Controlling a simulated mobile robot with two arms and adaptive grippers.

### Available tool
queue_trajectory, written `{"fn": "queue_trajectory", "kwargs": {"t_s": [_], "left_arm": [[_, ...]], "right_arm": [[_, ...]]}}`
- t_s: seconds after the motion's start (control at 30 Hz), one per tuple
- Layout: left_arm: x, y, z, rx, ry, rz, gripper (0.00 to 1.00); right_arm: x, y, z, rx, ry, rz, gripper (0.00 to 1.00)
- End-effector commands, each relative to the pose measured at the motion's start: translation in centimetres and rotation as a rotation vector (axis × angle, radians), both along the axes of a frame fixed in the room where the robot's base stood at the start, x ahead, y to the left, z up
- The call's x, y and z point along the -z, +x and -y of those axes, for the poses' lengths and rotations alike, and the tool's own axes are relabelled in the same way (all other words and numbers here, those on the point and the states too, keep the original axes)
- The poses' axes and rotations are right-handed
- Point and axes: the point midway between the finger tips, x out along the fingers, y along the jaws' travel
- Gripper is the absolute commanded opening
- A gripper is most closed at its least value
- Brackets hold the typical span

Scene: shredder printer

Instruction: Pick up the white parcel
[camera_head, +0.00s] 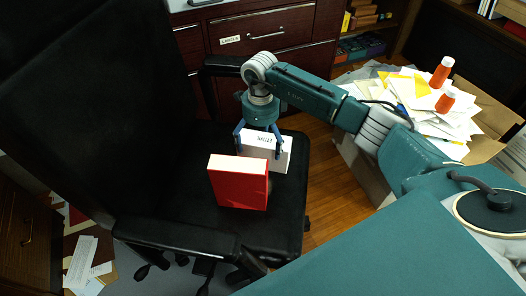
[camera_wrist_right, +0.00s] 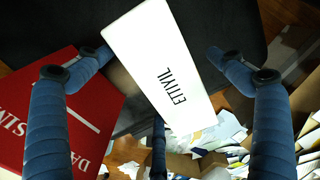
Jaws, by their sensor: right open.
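The white parcel (camera_head: 283,161), a white box with dark lettering on its top, stands on the black chair seat (camera_head: 180,195), behind a red book-like box (camera_head: 238,183). My right gripper (camera_head: 259,150) is right above the parcel, its blue fingers open and pointing down. In the right wrist view, the parcel (camera_wrist_right: 160,65) lies between the spread fingers of the gripper (camera_wrist_right: 158,62), tilted in the picture. There are gaps at the two side fingers; I cannot tell whether the lower middle finger touches it. My left gripper is out of view.
The red box also shows at the left of the wrist view (camera_wrist_right: 62,125), near one finger. The chair has armrests (camera_head: 175,236) and a tall backrest. Wooden drawers (camera_head: 265,38) are behind.

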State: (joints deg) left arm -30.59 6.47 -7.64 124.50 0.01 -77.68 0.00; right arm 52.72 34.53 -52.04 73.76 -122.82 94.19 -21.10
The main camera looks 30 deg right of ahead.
Motion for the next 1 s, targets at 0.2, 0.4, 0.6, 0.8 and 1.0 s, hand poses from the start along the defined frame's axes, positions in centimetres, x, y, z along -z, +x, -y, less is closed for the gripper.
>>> {"fn": "queue_trajectory", "kwargs": {"t_s": [0.2, 0.4, 0.6, 0.8, 1.0], "left_arm": [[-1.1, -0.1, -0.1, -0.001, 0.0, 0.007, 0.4], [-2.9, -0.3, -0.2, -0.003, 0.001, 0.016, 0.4], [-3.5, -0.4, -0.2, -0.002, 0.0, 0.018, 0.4], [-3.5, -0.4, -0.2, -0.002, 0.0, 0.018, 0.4], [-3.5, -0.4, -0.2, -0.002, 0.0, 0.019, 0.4]], "right_arm": [[2.3, -0.5, 0.3, -0.001, 0.001, -0.002, 0.94], [5.0, -0.8, 0.5, 0.0, 0.003, 0.0, 0.94], [5.4, -0.7, 0.5, -0.002, 0.002, 0.002, 0.94], [5.4, -0.7, 0.5, -0.001, 0.002, 0.002, 0.76], [5.4, -0.7, 0.5, -0.001, 0.001, 0.002, 0.36]]}}
